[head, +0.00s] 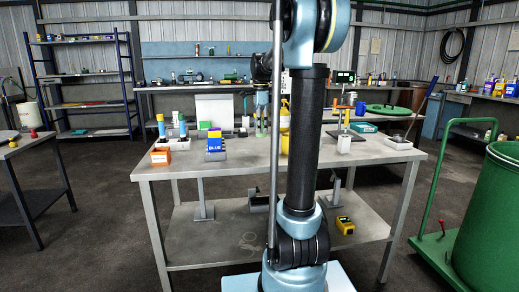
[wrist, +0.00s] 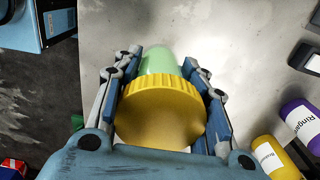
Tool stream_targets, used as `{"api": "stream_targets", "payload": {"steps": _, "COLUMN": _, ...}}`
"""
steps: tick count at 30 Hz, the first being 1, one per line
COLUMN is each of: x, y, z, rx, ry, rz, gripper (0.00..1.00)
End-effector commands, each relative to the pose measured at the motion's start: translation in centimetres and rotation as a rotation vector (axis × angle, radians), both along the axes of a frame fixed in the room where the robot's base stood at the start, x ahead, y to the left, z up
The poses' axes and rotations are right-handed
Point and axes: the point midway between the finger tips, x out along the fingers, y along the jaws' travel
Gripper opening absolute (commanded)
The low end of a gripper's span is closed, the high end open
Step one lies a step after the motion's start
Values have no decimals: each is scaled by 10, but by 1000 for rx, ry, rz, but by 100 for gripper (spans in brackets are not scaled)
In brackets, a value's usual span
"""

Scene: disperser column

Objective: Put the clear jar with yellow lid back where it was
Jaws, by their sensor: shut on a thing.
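The jar shows in the wrist view as a ribbed yellow lid (wrist: 158,110) with a pale green, see-through body (wrist: 158,60) beyond it. My gripper (wrist: 163,92) is shut on the jar, with a finger on either side of the lid. In the head view my gripper (head: 261,104) points down over the grey workbench (head: 240,172), with the pale green jar body (head: 260,127) under it. The lid is hard to make out there. I cannot tell whether the jar's base touches the benchtop.
A yellow bottle (head: 285,138) is close on the right.

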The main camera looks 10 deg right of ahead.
Motion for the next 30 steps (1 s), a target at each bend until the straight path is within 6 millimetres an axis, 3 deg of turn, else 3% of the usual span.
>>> {"api": "stream_targets", "payload": {"steps": 4, "x": 0, "y": 0, "z": -24, "rx": 0, "ry": 0, "rz": 0, "gripper": 14}}
{"api": "stream_targets", "payload": {"steps": 13, "x": 0, "y": 0, "z": -45, "rx": 0, "ry": 0, "rz": 0, "gripper": 14}}
{"api": "stream_targets", "payload": {"steps": 20, "x": 0, "y": 0, "z": -75, "rx": 0, "ry": 0, "rz": 0, "gripper": 14}}
{"api": "stream_targets", "payload": {"steps": 27, "x": 0, "y": 1, "z": -78, "rx": 0, "ry": 0, "rz": 1, "gripper": 14}}
{"api": "stream_targets", "payload": {"steps": 28, "x": 0, "y": 1, "z": -78, "rx": 0, "ry": 0, "rz": 1, "gripper": 46}}
{"api": "stream_targets", "payload": {"steps": 30, "x": 0, "y": 1, "z": -78, "rx": 0, "ry": 0, "rz": 2, "gripper": 60}}
